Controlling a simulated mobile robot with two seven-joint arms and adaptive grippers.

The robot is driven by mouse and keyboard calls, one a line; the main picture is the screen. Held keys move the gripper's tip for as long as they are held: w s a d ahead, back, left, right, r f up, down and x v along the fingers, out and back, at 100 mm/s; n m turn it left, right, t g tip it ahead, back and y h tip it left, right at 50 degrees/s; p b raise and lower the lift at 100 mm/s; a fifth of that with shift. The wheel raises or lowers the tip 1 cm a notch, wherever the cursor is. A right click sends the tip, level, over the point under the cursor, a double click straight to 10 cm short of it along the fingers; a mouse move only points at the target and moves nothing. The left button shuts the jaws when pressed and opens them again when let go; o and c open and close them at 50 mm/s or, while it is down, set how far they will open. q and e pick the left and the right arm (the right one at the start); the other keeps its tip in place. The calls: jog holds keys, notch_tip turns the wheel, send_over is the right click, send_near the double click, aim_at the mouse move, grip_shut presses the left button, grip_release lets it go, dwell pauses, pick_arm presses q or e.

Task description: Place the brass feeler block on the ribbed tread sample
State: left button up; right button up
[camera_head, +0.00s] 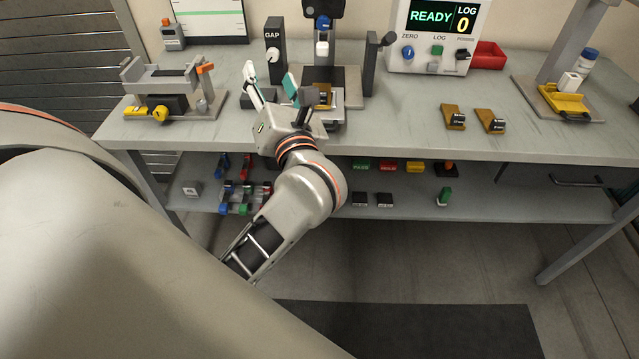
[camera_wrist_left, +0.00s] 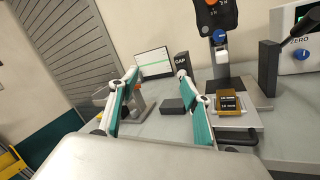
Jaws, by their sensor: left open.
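My left gripper (camera_head: 270,81) is open and empty above the front of the bench; its two teal-padded fingers also show in the left wrist view (camera_wrist_left: 158,78). A brass block with a black label (camera_head: 323,95) sits on the small plate of the gauge stand, right of the gripper; it is clearer in the left wrist view (camera_wrist_left: 229,103). Two more brass blocks, one left (camera_head: 453,116) and one right (camera_head: 490,120), lie on the bench. My right gripper is not in view.
A GAP post (camera_head: 275,52) and the gauge stand (camera_head: 350,85) rise behind the gripper. A grey clamp fixture (camera_head: 160,75) stands left. A READY display box (camera_head: 436,35) and red bin (camera_head: 487,55) are at the back. The bench's right-front is mostly clear.

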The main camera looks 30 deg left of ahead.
pick_arm(q)
jog(key=d+f+m+t+h, duration=0.3)
jog(key=d+m+t+h, duration=0.9)
jog(key=m, duration=1.3)
jog(key=d+f+m+g+h, duration=0.3)
jog(key=d+f+m+h, duration=0.5)
jog(key=f+m, duration=0.4)
jog(key=s+f+m+g, duration=0.2)
jog(key=s+f+g, duration=0.1)
jog(key=f, duration=0.7)
jog(key=s+f+m+g+y, duration=0.1)
jog(key=s+f+m+g, duration=0.2)
jog(key=f, duration=0.7)
jog(key=s+f+m+g+y, duration=0.1)
jog(key=s+f+m+g, duration=0.2)
jog(key=s+f, duration=0.3)
notch_tip(320, 180, down, 4)
jog(key=shift+s+a+r+g, duration=0.1)
jog(key=shift+s+a+g, duration=0.25)
jog(key=shift+g, duration=0.35)
